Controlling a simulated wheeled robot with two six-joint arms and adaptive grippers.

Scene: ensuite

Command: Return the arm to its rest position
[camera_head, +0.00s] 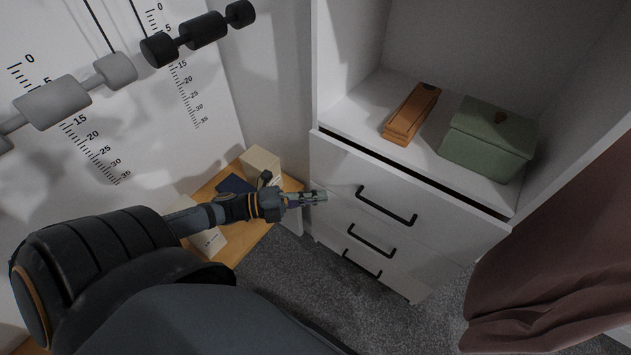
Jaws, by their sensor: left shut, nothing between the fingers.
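My left arm reaches in from the lower left of the head view. My left gripper (312,197) is shut and empty. In the picture it lies just left of the drawer fronts of a white cabinet (335,165), past the edge of a small wooden table. I cannot tell whether it touches the cabinet. My right gripper is not in view.
The wooden table (232,252) holds a cream box (262,163) and a dark blue item (235,184) beside my arm. The cabinet's shelf bears a brown wooden box (411,113) and a green lidded box (487,141). A mauve curtain (560,260) hangs right. Grey carpet (340,300) is clear.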

